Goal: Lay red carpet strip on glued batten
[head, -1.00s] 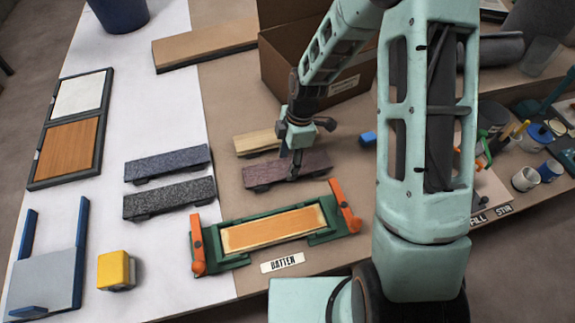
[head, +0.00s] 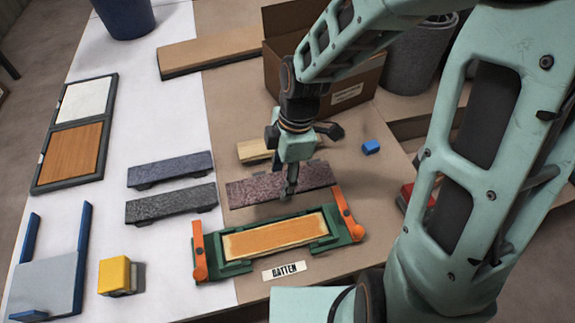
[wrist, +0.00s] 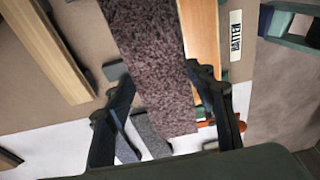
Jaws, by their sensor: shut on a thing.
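The red carpet strip (head: 252,190), a speckled dull maroon, is held in my gripper (head: 291,188), which is shut across its middle. It hangs a little above the table, behind the batten in the head view. In the wrist view the strip (wrist: 150,65) runs between my two fingers (wrist: 165,105). The batten (head: 275,237) is an orange-brown board with pale edges, lying in a green holder (head: 238,267) with orange clamps (head: 199,252) at both ends. In the wrist view the batten (wrist: 200,35) is partly hidden by the strip.
Blue (head: 170,168) and dark grey (head: 170,204) strips lie to the left. A pale wooden piece (head: 255,150) lies behind the red strip. A cardboard box (head: 345,85) stands at the back. A small blue block (head: 371,147) and yellow block (head: 115,274) sit apart. A BATTEN label (head: 285,270) lies in front.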

